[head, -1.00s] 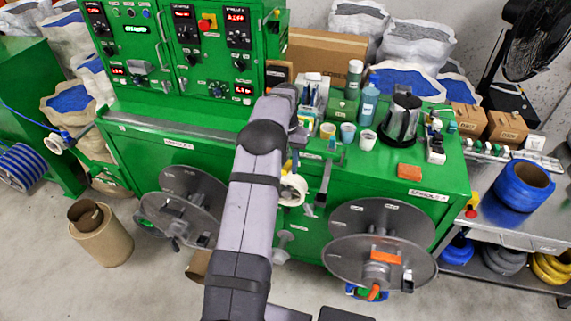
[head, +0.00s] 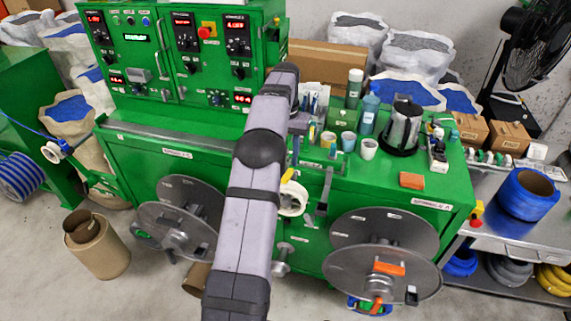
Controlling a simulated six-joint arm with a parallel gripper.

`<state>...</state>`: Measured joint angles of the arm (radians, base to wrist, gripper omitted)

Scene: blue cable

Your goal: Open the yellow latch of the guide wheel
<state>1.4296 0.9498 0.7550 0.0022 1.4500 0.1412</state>
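A white guide wheel (head: 293,199) sits on the front of the green machine, just right of my arm, which hides its left side. A small yellow piece (head: 287,175), which looks like its latch, stands slanted at the wheel's top edge. I cannot tell whether it is open or shut. A second white guide wheel (head: 52,152) stands at the far left, with the blue cable (head: 25,132) running to it. My arm rises from the bottom middle and bends at the machine's top.
Large grey spools stand low at the left (head: 180,215) and right (head: 383,268) of the machine front. Cups, bottles and a metal pot (head: 403,128) crowd the machine top. An orange block (head: 411,180) lies near its front edge. A cardboard tube (head: 98,250) stands on the floor.

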